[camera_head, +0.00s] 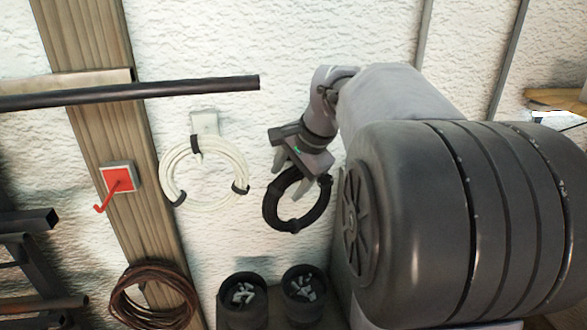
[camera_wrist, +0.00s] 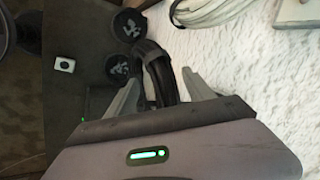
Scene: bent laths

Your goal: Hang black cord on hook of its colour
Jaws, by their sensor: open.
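The black cord (camera_head: 268,208) is a coil with ties, upright in front of the white wall in the head view. My gripper (camera_head: 294,176) is at the coil's top, fingers pointing down. In the wrist view, the black cord (camera_wrist: 158,72) passes between the two spread fingers of my gripper (camera_wrist: 163,80). The gripper is open around the cord; I cannot tell whether a finger touches it. No black hook shows; the wall behind the gripper and the top of the coil is hidden, so I cannot tell what bears the cord.
A white cord (camera_head: 228,150) hangs on a white hook (camera_head: 205,122) to the left. A red hook (camera_head: 118,180) on the wooden post is empty. A brown coil (camera_head: 150,318) is below. Two dark pots (camera_head: 242,310) stand beneath the cord. A dark bar (camera_head: 190,88) juts from the left.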

